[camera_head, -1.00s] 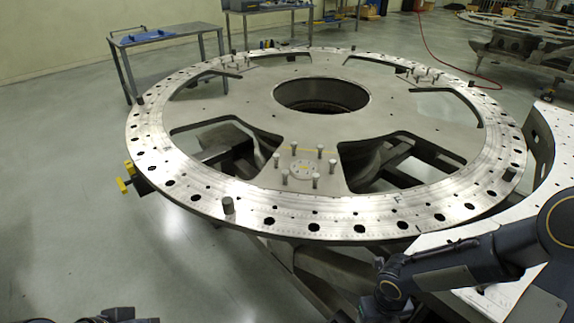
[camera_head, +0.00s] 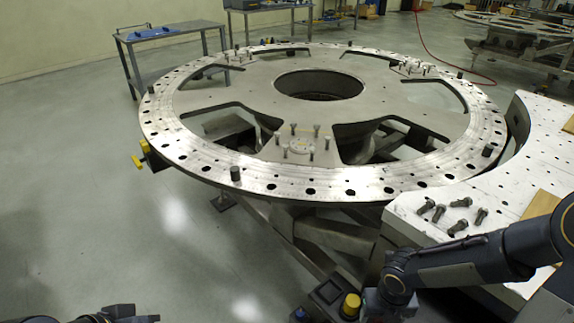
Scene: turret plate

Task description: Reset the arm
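My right arm (camera_head: 480,258) comes in from the lower right, bent, with its forearm in front of the white side table's near edge. Its lower end is at the bottom edge, and its gripper fingers are not visible. Neither arm part is seen touching the plate.
The white side table (camera_head: 480,195) at right holds several loose bolts (camera_head: 458,227) and a brown block (camera_head: 541,204). A box with a yellow button (camera_head: 350,305) is beside my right arm. Grey workbenches (camera_head: 170,36) stand at the back. The floor at left is clear.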

